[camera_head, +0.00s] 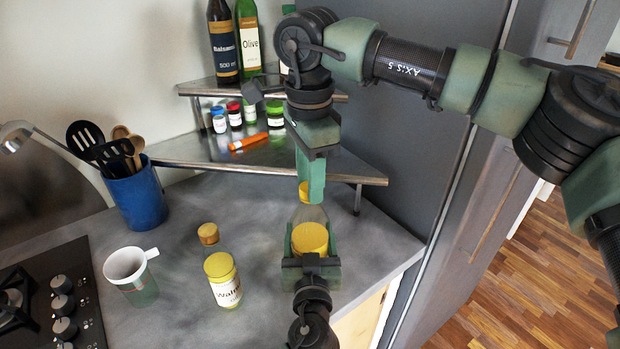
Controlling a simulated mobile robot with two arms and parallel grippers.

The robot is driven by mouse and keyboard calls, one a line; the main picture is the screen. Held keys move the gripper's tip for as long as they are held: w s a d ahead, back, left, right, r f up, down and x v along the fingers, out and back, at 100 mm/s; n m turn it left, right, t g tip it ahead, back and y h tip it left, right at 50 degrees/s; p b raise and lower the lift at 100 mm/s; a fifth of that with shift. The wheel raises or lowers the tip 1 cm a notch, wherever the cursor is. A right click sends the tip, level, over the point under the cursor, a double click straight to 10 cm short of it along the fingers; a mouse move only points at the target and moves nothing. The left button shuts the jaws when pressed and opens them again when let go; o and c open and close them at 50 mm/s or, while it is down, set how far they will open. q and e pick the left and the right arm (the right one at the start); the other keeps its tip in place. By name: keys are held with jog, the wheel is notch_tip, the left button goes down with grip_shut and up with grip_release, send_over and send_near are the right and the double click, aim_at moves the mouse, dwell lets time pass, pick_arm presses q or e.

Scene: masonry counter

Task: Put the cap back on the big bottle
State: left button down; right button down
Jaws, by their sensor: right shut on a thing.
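The big bottle (310,213) appears as a clear-glass shape with a yellow area low on it, on the counter near its right edge. My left gripper (310,245), coming in from below, has a finger on each side of it and appears shut on it. My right gripper (311,180) points down just above the bottle. It is shut on a small yellow cap (304,193), mostly hidden by a green finger. The cap's lower edge is close to the bottle's top; I cannot tell whether they touch.
A blue utensil pot (136,195) and stove (55,305) are farther left. A corner shelf (185,150) with jars stands behind; a tall cabinet (400,170) bounds the right.

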jog(key=m, duration=1.3)
jog(key=shift+m, duration=0.4)
jog(key=m, duration=0.6)
jog(key=shift+m, duration=0.4)
jog(key=m, duration=0.7)
jog(key=c, duration=1)
grip_release()
jog(key=shift+r, duration=2.2)
